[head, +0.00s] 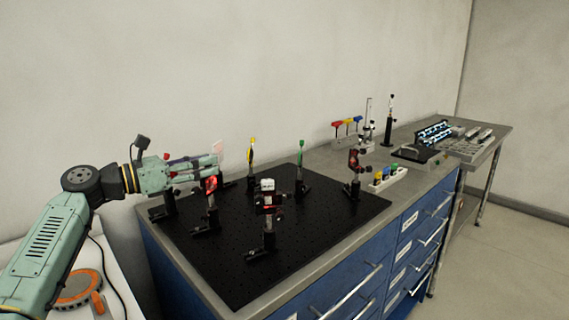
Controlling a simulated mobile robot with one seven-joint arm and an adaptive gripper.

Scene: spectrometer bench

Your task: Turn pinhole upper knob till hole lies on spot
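My gripper (217,167) reaches in from the left over the back left of the black breadboard (330,215). Its fingers point right and lie close together; I cannot tell whether they are apart or shut on something. A post mount with a red-rimmed optic (211,186) stands just below and in front of the fingertips. Another post mount (169,204) stands under the wrist, partly hidden. A small pale pinkish plate (218,146) shows just above the fingertips. I cannot tell which mount is the pinhole. Its upper knob, its hole and the spot are too small or hidden.
On the breadboard stand a yellow-topped post (251,153), a green-topped post (300,165) and a front mount with a pale top (267,200). A red and black mount (354,165) stands at its right edge.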

